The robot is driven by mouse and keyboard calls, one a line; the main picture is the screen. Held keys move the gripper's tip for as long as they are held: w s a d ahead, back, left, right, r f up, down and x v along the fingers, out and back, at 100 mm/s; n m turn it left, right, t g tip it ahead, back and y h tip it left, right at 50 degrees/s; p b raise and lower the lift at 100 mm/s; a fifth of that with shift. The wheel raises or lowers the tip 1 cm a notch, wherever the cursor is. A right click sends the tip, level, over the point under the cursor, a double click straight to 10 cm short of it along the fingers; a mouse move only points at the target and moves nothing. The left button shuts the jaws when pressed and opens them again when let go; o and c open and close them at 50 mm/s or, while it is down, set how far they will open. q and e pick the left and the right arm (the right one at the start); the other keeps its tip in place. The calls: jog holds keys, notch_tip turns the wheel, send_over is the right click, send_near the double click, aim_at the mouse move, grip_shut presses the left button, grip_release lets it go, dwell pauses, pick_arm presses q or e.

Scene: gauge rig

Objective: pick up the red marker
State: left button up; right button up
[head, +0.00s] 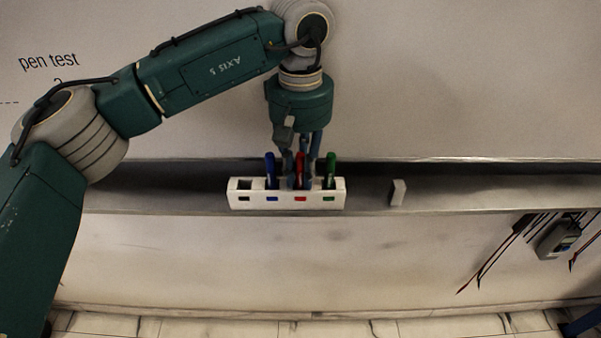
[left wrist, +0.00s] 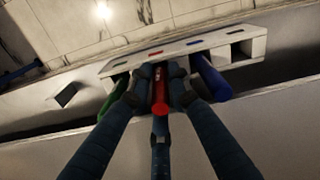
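The red marker (left wrist: 160,97) stands upright in a slot of the white holder (head: 238,199), between the blue marker (head: 270,172) and the green marker (head: 330,171). My left gripper (head: 300,176) reaches down from above, with its fingers around the red marker. In the left wrist view the dark fingertips (left wrist: 160,86) press close on both sides of it, with a third finger below; they look shut on it. The fingers partly hide the red marker in the head view. The marker is still in the holder. My right gripper is not in view.
The holder stands on a narrow grey ledge (head: 450,199) under a whiteboard (head: 470,80). Its leftmost slot is empty. A small pale block (head: 398,192) sits on the ledge to the right. A handheld device (head: 560,238) and cables hang on the wall at lower right.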

pick_arm(q)
jog(key=shift+f, duration=0.3)
grip_shut()
jog(key=shift+r, duration=0.1)
